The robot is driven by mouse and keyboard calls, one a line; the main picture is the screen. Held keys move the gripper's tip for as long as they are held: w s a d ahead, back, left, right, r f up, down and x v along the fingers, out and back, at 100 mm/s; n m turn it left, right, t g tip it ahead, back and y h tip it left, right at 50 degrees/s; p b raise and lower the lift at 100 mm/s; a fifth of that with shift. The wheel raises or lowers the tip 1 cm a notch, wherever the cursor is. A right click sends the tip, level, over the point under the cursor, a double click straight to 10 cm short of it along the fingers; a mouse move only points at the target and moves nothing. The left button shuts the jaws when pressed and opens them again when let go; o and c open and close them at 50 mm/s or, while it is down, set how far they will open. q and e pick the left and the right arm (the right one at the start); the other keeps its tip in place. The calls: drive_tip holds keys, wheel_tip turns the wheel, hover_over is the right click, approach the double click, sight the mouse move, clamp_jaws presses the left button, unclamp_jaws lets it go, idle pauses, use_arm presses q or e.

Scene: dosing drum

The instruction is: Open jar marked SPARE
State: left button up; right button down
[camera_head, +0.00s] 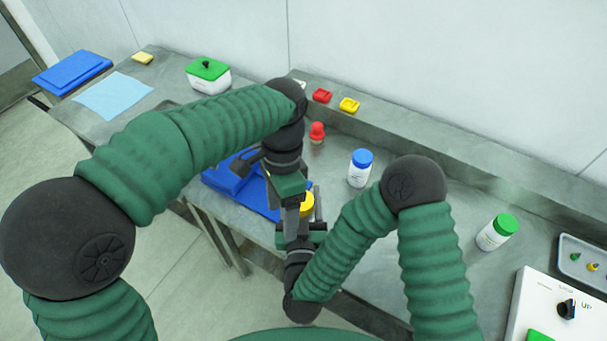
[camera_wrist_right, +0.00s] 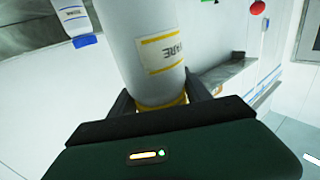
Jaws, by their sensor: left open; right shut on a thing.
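The white jar marked SPARE (camera_wrist_right: 155,50) fills the middle of the right wrist view, which looks upside down. Its label is partly readable, and its yellow lid (camera_wrist_right: 163,103) lies between my right gripper's fingers (camera_wrist_right: 165,98). In the head view the yellow lid (camera_head: 306,203) shows between the two grippers, and the jar's body is mostly hidden. My right gripper (camera_head: 312,222) is shut on the lid end of the jar. My left gripper (camera_head: 291,218) is open and comes down close beside the lid; whether it touches the jar cannot be told.
A blue-capped jar (camera_head: 360,169) and a green-capped jar (camera_head: 496,232) stand on the counter to the right. A red-topped item (camera_head: 317,132) stands behind. A blue mat (camera_head: 226,180) lies left of the grippers. A white control box (camera_head: 545,310) is at the front right.

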sight(301, 215)
use_arm(q)
drive_tip(key=w+d+r+t, duration=0.1)
drive_tip(key=w+d+r+m, duration=0.1)
drive_tip(key=w, duration=0.1)
drive_tip(key=w+d+r+m+t, duration=0.1)
drive_tip(key=w+d, duration=0.1)
drive_tip(key=shift+w+d+r+t+h, duration=0.1)
drive_tip(key=shift+w+r+t+h, duration=0.1)
drive_tip(key=shift+r+t+h, duration=0.15)
drive_tip(key=shift+w+d, duration=0.1)
drive_tip(key=shift+w, duration=0.05)
wheel_tip(301, 215, down, 8)
drive_tip(key=shift+w+r, duration=0.1)
drive_tip(key=shift+w, duration=0.05)
drive_tip(key=c, duration=1.4)
drive_tip(key=o, duration=1.5)
drive_tip(key=shift+c, duration=0.2)
drive_tip(key=shift+r, duration=0.15)
